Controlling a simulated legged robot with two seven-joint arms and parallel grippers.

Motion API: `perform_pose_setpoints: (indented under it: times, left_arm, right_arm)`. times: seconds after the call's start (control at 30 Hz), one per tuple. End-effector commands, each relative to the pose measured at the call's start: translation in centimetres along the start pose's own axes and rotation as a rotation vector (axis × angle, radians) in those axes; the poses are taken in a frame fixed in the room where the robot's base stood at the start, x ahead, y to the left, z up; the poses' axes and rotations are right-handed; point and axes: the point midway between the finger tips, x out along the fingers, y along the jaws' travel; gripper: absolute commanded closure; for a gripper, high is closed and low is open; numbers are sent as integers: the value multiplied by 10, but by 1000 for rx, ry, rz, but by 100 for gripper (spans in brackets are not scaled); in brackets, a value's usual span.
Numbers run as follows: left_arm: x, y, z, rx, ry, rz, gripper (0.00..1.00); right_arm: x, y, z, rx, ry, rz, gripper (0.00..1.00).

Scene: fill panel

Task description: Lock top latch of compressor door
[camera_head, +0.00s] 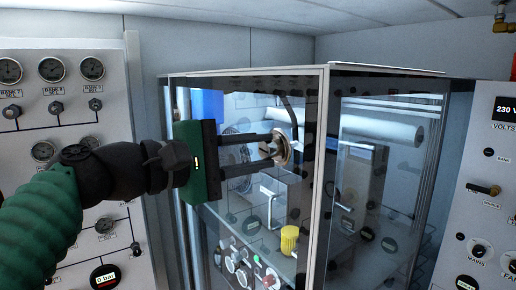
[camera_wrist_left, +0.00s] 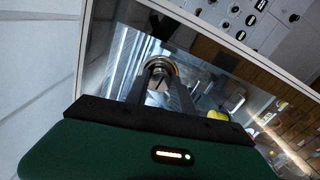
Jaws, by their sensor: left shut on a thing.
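The compressor door (camera_head: 300,230) is a glass panel with a pale metal frame, and it looks closed in the head view. The top latch (camera_head: 282,150) is a round metal piece with a knob near the door's upper right edge. It also shows in the left wrist view (camera_wrist_left: 163,68). My left gripper (camera_head: 272,153) reaches in from the left, and its two dark fingers are shut on the latch knob. The fingers also show around it in the left wrist view (camera_wrist_left: 158,82). They hide part of the knob. My right gripper is in neither view.
A gauge panel (camera_head: 125,220) stands left of the compressor cabinet. Another panel (camera_head: 490,190) with a voltage display and knobs stands to the right. A yellow knob (camera_head: 289,240) shows behind the glass. The cabinet's vertical edge (camera_head: 320,190) runs just right of the latch.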

Motion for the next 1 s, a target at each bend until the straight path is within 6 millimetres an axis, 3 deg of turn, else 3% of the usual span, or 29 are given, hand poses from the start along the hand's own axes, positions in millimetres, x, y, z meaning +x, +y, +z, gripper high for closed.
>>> perform_pose_setpoints:
  times: [0.73,0.77,0.9,1.0]
  left_arm:
    - [0,-3,-2,-99,-1,-7,100]
    - [1,-3,-2,-99,-1,-7,70]
    - [0,-3,-2,-98,-2,-6,52]
    - [0,-2,-1,-97,-3,-5,49]
  right_arm:
    - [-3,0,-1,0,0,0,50]
    - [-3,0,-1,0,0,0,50]
    - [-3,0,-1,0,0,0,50]
    - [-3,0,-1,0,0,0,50]
